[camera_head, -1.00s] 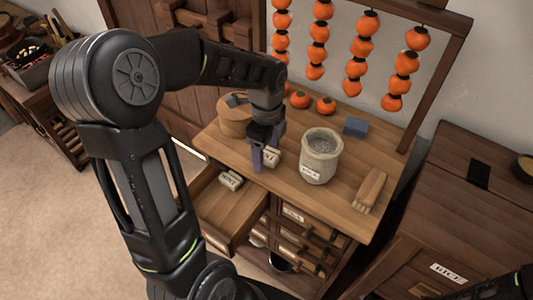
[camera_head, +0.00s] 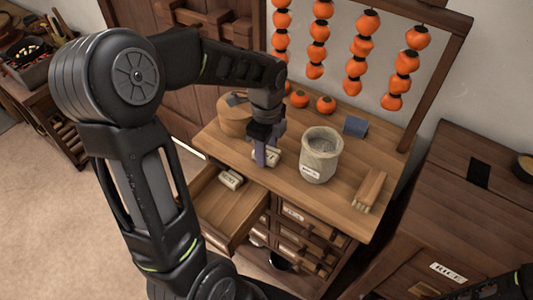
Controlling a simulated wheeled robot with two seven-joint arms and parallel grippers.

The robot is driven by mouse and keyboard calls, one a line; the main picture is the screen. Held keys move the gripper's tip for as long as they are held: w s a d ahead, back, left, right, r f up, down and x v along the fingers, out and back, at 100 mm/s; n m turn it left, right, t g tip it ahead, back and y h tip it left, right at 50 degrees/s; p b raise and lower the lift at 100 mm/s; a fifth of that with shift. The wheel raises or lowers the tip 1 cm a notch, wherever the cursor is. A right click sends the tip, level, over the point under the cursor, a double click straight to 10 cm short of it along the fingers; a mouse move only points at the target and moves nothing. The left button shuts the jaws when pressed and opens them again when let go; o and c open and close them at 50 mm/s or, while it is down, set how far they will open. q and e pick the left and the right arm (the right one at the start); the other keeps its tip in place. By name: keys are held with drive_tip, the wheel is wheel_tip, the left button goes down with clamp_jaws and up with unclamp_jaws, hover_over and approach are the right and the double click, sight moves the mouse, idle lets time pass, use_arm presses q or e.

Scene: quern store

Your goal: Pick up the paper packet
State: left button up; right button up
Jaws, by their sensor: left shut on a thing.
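A small pale paper packet (camera_head: 273,158) with dark marks is at the wooden tabletop (camera_head: 338,195), near its front edge. My left gripper (camera_head: 267,155) points down and is shut on this packet, with a finger covering part of it. I cannot tell whether the packet touches the tabletop. A similar pale packet (camera_head: 230,179) lies in the open drawer (camera_head: 228,205) below.
A grey stone jar (camera_head: 320,155) stands close to the right of the gripper. A round wooden box (camera_head: 234,118) is at the left. A blue block (camera_head: 355,126), a brush (camera_head: 370,188) and loose persimmons (camera_head: 326,106) are also on the top. Strung persimmons (camera_head: 357,70) hang behind.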

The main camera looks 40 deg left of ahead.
use_arm(q)
drive_tip(key=c, duration=0.5)
wheel_tip(320, 180, up, 10)
drive_tip(key=shift+r+b, duration=0.1)
drive_tip(key=shift+b, duration=0.35)
idle(0.4)
